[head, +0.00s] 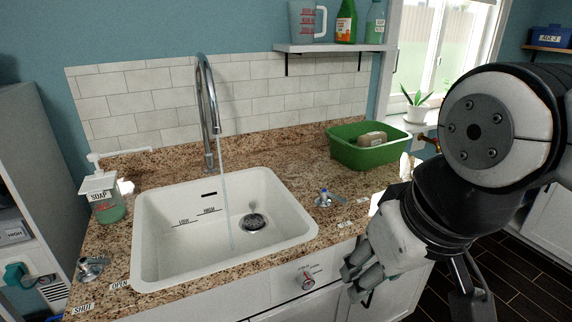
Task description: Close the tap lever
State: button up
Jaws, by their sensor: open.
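A tall chrome tap (207,110) stands behind the white sink, and a stream of water (226,200) falls from it into the basin. A metal lever fitting (92,268) sits on the counter left of the sink, near labels reading SHUT and OPEN. A second metal fitting with a blue top (325,198) sits right of the sink, with small labels I cannot read. Which of them works the tap is not clear. My gripper (357,280) is open and empty at the counter's front right, apart from both fittings. My arm hides part of the counter's right end.
The white sink (150,225) fills the middle of the granite counter. A soap dispenser (103,198) stands left, a green tub (345,152) back right. A red-marked knob (306,281) is on the front panel. A shelf (330,48) holds a jug and bottles.

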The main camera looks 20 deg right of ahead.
aim_at(324, 193)
jog(key=z, duration=0.3)
jog(key=i+u, duration=0.1)
jog(key=i, duration=0.35)
jog(key=i+l+u, duration=0.15)
jog(key=i, duration=0.3)
